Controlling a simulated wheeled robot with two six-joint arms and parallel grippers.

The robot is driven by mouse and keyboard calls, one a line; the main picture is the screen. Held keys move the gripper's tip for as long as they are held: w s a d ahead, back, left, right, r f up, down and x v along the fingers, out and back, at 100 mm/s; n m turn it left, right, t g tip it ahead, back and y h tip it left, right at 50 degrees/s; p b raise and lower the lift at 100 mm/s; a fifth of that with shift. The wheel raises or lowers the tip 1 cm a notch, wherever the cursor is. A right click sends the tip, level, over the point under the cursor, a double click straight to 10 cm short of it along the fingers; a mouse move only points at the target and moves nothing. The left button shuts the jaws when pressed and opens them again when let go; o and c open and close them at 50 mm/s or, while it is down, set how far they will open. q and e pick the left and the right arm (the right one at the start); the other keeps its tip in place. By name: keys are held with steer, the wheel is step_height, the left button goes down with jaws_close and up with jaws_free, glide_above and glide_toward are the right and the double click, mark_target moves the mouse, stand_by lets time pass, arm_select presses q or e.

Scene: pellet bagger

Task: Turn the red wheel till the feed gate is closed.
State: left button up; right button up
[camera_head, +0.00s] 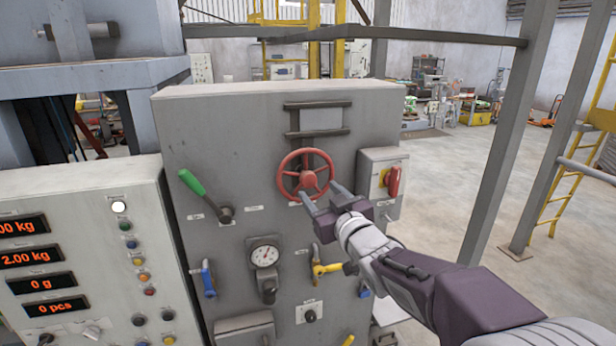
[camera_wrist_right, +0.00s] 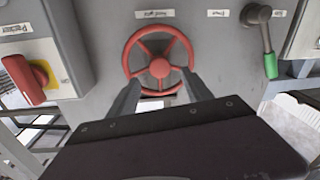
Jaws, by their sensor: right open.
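The red wheel (camera_head: 305,175) is a spoked handwheel on the upper part of the grey machine panel. In the right wrist view the wheel (camera_wrist_right: 160,67) faces me, its rim and hub clear. My right gripper (camera_head: 321,192) is open, with its fingertips at the wheel's lower right in the head view. In the right wrist view the fingers (camera_wrist_right: 161,80) stand either side of the hub, near the rim; I cannot tell whether they touch it. Above the wheel is a rectangular plate (camera_head: 320,119) between two dark rails, possibly the feed gate. My left gripper is not in view.
A green-handled lever (camera_head: 192,183) is left of the wheel. A red rotary switch (camera_head: 393,181) on a grey box is close to its right. Below are a gauge (camera_head: 265,256), a blue lever (camera_head: 208,279) and a yellow lever (camera_head: 327,268). A console (camera_head: 85,235) stands at left.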

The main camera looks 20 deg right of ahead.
mark_target(310, 183)
steer(key=w, duration=0.1)
steer(key=w+p, duration=0.1)
steer(key=w+a+p, duration=0.1)
steer(key=shift+w+r, duration=0.25)
steer(key=shift+w, duration=0.15)
steer(key=w, duration=0.1)
steer(key=w+p, duration=0.1)
steer(key=w, duration=0.2)
steer(key=shift+w+d+f+p, duration=0.15)
steer(key=shift+d+f+p, duration=0.15)
steer(key=shift+p, duration=0.1)
steer(key=shift+a, duration=0.35)
steer(key=shift+c, duration=0.6)
jaws_close()
